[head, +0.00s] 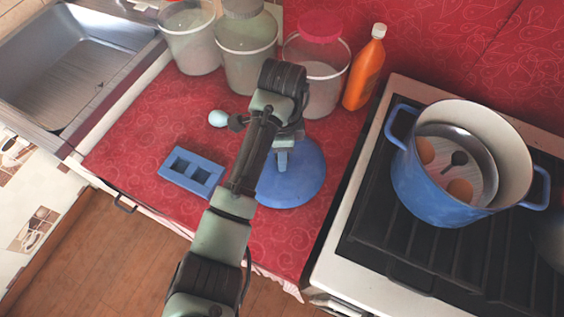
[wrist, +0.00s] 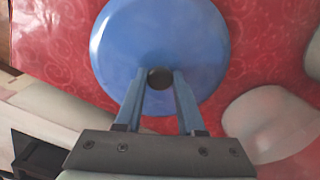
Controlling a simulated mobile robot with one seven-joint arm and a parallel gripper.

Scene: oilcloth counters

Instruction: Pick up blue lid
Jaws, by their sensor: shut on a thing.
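The blue lid (head: 305,172) is a round disc over the red counter, right of my arm in the head view. In the wrist view the lid (wrist: 160,30) fills the upper middle, with a dark round knob (wrist: 160,78) at its centre. My gripper (wrist: 160,90) has its two blue fingers shut on this knob. In the head view my gripper (head: 282,160) points down at the lid, and my arm covers the lid's left part. I cannot tell whether the lid rests on the counter or is slightly above it.
A blue pot (head: 440,190) stands on the stove (head: 370,225) at right. Several containers, such as a pink-lidded jar (head: 325,90), and an orange bottle (head: 364,70) line the back. A sink (head: 75,60) is at upper left.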

